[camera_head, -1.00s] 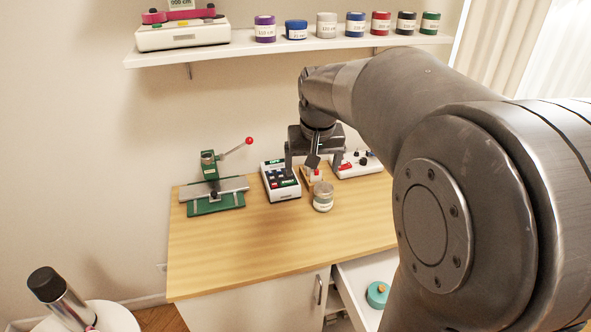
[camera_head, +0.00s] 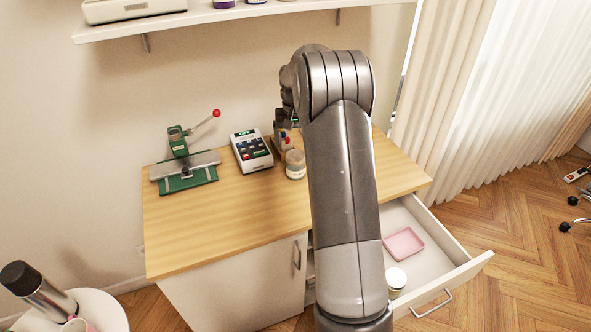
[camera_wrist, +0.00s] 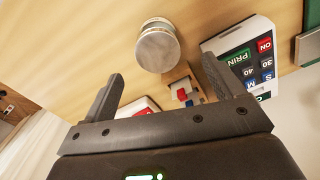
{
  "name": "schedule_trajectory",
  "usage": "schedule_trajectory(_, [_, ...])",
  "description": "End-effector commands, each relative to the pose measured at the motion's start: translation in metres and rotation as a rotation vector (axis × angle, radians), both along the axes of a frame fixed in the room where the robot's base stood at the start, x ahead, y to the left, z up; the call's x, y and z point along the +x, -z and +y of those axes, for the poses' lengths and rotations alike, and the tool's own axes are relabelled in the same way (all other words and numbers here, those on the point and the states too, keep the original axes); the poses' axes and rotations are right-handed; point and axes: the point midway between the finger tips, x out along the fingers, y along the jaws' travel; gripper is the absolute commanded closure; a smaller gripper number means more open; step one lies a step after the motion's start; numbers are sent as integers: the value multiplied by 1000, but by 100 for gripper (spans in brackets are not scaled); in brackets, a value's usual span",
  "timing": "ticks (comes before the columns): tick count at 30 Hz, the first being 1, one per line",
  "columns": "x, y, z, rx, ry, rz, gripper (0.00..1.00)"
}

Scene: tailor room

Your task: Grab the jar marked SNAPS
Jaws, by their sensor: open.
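A small glass jar with a pale label (camera_head: 295,165) stands on the wooden table, just left of my arm; its lettering is too small to read. The wrist view shows a jar with a round grey lid (camera_wrist: 157,48) ahead of my fingertips, apart from them. Another jar with a pale lid (camera_head: 396,279) is in the open drawer, its marking unreadable. My gripper (camera_wrist: 163,82) is open with nothing between its fingers. In the head view it is mostly hidden behind my arm.
A label printer (camera_head: 251,151) stands left of the jar, with a small red-and-wood item (camera_wrist: 184,92) close by. A green press with a red-knobbed lever (camera_head: 184,170) is further left. The drawer (camera_head: 432,262) is open and holds a pink tray (camera_head: 403,244). The table's front left is clear.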

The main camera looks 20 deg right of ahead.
Motion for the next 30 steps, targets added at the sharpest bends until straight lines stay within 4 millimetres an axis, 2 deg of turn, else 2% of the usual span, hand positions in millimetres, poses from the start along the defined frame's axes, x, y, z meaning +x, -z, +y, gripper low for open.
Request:
schedule_trajectory(6, [-1, 36, 0, 1, 0, 4, 13])
schedule_trajectory(14, [-1, 53, 0, 0, -1, 1, 13])
schedule_trajectory(24, [-3, 98, -3, 1, -2, 2, 13])
schedule_trajectory(30, [-3, 101, -3, 0, -1, -1, 13])
